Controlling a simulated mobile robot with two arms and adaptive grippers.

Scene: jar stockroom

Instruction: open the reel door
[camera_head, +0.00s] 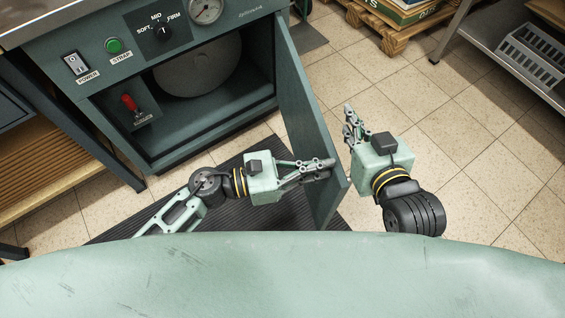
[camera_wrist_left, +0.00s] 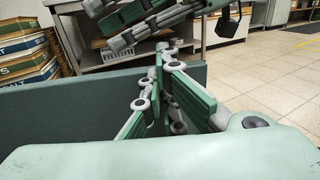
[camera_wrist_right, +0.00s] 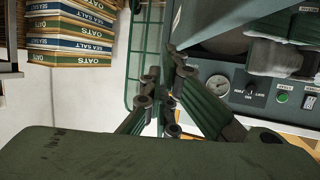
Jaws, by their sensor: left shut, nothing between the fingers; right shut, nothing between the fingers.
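The reel door (camera_head: 302,125) is a dark green panel standing wide open from the right side of the green machine (camera_head: 215,118). The compartment behind it is exposed, with a grey round reel (camera_head: 198,72) inside. My left gripper (camera_head: 330,163) is shut and empty, its fingertips at the door's inner face near the free edge; I cannot tell if they touch. The door (camera_wrist_left: 40,110) also fills the left of the left wrist view. My right gripper (camera_head: 349,112) is shut and empty on the door's outer side, apart from it.
The machine's panel has a power switch (camera_head: 75,64), a green button (camera_head: 113,45), a knob (camera_head: 162,32) and a gauge (camera_head: 205,9). A red lever (camera_head: 129,102) sits inside. A shelf with a grey crate (camera_head: 532,55) stands at right.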

